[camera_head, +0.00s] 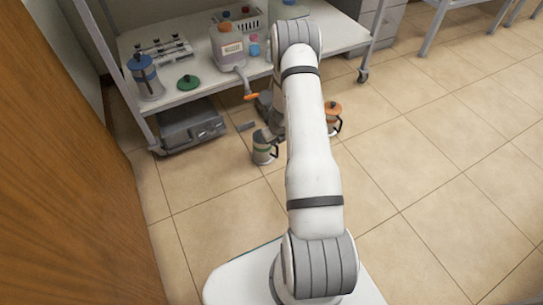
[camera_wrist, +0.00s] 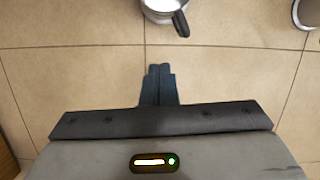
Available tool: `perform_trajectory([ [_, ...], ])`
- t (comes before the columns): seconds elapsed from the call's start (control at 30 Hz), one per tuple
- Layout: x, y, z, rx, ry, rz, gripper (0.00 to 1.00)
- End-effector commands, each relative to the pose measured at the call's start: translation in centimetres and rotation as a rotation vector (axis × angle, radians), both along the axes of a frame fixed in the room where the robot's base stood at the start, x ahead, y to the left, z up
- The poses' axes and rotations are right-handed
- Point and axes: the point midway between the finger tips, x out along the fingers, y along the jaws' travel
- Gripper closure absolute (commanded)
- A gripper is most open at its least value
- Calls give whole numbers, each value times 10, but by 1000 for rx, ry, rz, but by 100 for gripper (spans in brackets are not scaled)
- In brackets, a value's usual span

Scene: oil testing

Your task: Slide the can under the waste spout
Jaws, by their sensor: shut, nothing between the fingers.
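A grey can with a black handle (camera_head: 263,157) stands upright on the floor in front of the shelf. It also shows at the top edge of the wrist view (camera_wrist: 160,7), cut off, with its handle toward the lower right. My gripper (camera_wrist: 160,68) is shut and empty, its fingertips apart from the can and below it in that picture. In the head view my arm hides part of the gripper. A whitish jug (camera_head: 228,46) stands on the shelf, with a grey spout (camera_head: 241,76) hanging over the front edge near an orange piece.
A second can with an orange lid (camera_head: 332,107) stands on the floor right of my arm. A grey box (camera_head: 190,125) sits under the shelf (camera_head: 205,84). A blue-topped vessel (camera_head: 146,78) and green lid (camera_head: 188,82) are on the shelf.

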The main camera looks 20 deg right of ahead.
Motion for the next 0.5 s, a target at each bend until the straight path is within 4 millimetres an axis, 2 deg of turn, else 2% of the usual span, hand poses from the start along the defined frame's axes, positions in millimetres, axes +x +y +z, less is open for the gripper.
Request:
perform_trajectory([
  [0.03, -3, -4, -19, 5, 7, -41, 100],
  [0.27, -3, -8, -48, 10, 14, -106, 100],
  [0.5, 8, -7, -95, 10, 14, -99, 100],
])
